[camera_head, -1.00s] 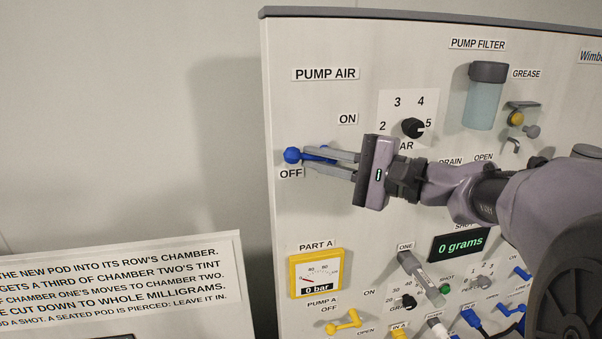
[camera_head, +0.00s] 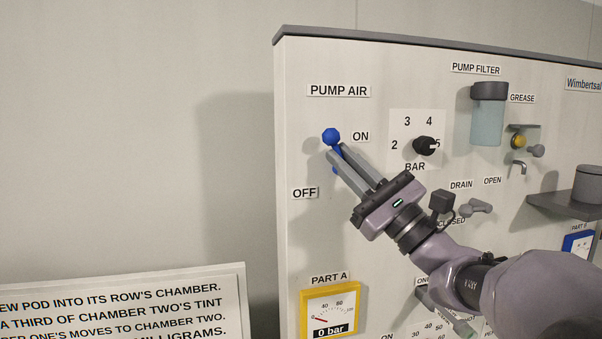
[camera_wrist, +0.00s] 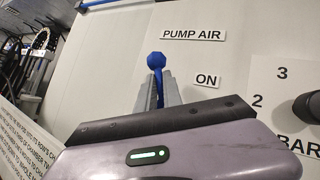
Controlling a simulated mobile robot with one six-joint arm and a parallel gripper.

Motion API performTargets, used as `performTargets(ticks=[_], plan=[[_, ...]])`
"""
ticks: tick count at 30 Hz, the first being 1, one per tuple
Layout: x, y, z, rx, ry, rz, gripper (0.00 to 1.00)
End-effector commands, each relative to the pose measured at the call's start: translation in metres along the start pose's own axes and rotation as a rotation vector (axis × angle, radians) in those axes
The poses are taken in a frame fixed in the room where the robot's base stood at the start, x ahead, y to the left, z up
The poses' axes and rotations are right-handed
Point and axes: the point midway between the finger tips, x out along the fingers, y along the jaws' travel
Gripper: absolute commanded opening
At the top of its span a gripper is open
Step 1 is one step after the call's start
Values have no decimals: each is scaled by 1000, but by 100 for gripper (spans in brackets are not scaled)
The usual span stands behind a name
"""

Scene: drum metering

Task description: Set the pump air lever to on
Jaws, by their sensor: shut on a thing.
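The pump air lever (camera_head: 331,137) is blue with a faceted knob. It stands under the PUMP AIR label, its knob pointing up, just left of the ON label (camera_head: 361,137) and above the OFF label (camera_head: 305,193). My gripper (camera_head: 343,160) reaches in from the lower right and is shut on the lever's arm, below the knob. In the wrist view the knob (camera_wrist: 156,60) shows beyond the fingertips (camera_wrist: 157,85). The fingers hide most of the lever's arm.
A black BAR dial (camera_head: 425,146) sits to the right, close to my gripper. The drain lever (camera_head: 476,207) is near my wrist. The PART A gauge (camera_head: 331,310) reads 0 bar below. A filter (camera_head: 488,115) hangs at upper right. The wall left of the panel is clear.

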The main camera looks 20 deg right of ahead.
Motion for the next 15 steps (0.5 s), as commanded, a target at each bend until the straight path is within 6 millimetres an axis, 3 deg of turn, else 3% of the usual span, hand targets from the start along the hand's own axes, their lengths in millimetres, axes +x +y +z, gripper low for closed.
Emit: performTargets(ticks=[1, 15], plan=[[4, -5, 10, 20, -30, -29, 0], [1, -18, 12, 249, -97, -254, 0]])
